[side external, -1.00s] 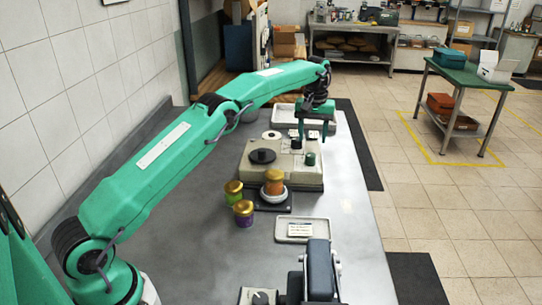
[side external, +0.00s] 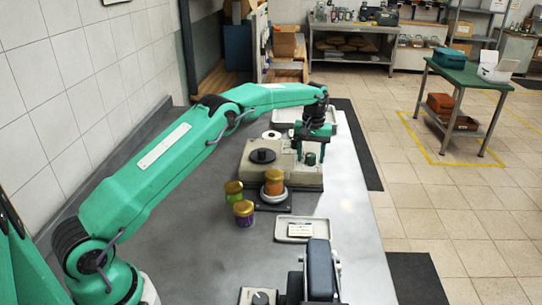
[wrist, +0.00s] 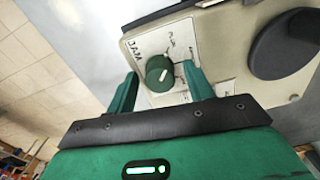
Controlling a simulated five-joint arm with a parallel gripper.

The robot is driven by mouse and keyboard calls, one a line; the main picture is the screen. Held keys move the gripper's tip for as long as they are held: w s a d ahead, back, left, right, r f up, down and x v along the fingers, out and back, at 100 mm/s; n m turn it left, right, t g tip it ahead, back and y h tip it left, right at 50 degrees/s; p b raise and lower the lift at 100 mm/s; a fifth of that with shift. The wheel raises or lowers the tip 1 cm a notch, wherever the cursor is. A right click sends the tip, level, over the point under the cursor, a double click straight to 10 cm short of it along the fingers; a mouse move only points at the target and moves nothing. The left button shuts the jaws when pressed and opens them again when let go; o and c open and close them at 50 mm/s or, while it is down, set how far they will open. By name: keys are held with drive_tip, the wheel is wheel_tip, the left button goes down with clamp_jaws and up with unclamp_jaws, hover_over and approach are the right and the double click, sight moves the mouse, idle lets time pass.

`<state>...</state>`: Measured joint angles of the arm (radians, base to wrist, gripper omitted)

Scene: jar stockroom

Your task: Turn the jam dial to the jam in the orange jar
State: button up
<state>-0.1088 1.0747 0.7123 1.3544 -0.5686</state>
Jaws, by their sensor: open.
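The green jam dial (wrist: 158,72) sits on a cream machine (side external: 262,180), beside a panel lettered JAM. A white line marks the dial's face; the words around it are too small to read surely. My gripper (side external: 310,157) is open and lowered at the dial. In the wrist view its two green fingers stand on either side of the dial, with a gap visible. The orange jar (side external: 274,188), gold-lidded, stands upright on a white round rest at the machine's front. A green jar (side external: 233,198) and a purple jar (side external: 244,220) stand left of it.
A black round disc (side external: 262,156) stands on the machine left of the dial. A shallow tray with a card (side external: 300,230) lies in front. Another pale tray (side external: 340,122) lies behind. Bare grey table (side external: 345,200) runs along the right.

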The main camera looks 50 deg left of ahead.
drive_tip(key=shift+c, duration=0.2)
drive_tip(key=c, duration=0.9)
drive_tip(key=shift+m, duration=0.4)
drive_tip(key=m, duration=0.9)
drive_tip(key=shift+w, duration=0.1)
drive_tip(key=o, duration=0.9)
